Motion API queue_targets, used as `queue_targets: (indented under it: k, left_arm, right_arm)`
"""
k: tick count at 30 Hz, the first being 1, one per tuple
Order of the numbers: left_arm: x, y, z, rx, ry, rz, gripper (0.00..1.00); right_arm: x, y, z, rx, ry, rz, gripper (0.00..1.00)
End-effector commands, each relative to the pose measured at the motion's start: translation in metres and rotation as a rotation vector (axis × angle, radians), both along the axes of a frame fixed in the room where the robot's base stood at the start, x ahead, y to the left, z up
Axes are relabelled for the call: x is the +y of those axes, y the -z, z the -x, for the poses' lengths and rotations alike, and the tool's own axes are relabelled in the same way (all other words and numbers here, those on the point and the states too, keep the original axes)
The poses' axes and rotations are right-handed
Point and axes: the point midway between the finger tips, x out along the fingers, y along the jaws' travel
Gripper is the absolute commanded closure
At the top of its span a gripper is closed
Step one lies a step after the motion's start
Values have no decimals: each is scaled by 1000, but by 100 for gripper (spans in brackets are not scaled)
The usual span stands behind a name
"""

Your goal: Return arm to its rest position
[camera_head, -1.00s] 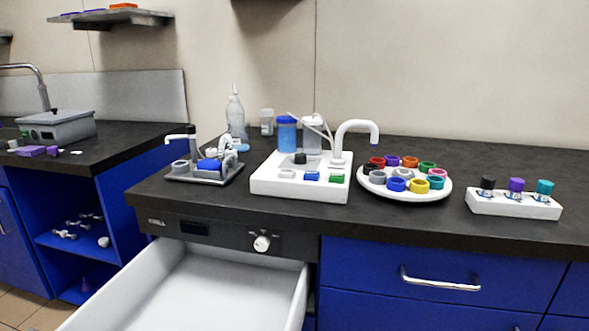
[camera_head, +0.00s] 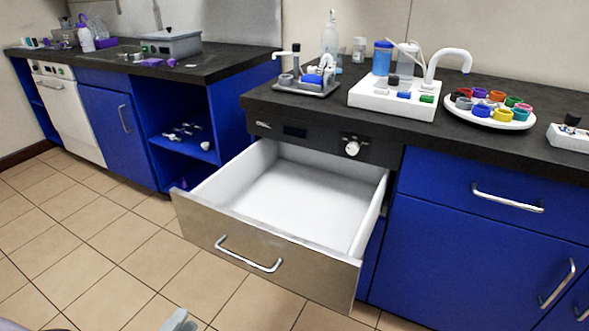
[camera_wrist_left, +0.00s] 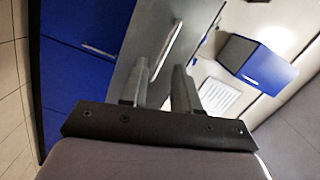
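My left gripper (camera_head: 180,323) shows only as a grey finger part at the bottom edge of the head view, low over the tiled floor and in front of the open drawer. In the left wrist view its two grey fingers (camera_wrist_left: 160,88) stand apart with a clear gap and nothing between them. It is open and empty. The rest of my left arm is mostly out of frame. My right gripper is in neither view.
An open, empty drawer (camera_head: 245,249) juts out from the counter (camera_head: 460,128). The bioreactor station (camera_head: 395,104) and a round plate of coloured caps (camera_head: 491,119) stand on top. Tiled floor (camera_head: 120,235) is clear to the left.

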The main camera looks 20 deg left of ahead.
Motion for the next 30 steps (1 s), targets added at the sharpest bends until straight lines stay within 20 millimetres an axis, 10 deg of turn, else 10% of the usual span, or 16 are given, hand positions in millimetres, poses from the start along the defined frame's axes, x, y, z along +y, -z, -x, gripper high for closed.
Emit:
queue_targets:
  k: [14, 30]
  left_arm:
    - [-26, 17, -31, 429, -239, 550, 69]
    - [-85, 11, 25, 920, -547, 950, 69]
  right_arm:
    - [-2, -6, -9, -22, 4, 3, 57]
    - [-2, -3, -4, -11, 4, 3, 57]
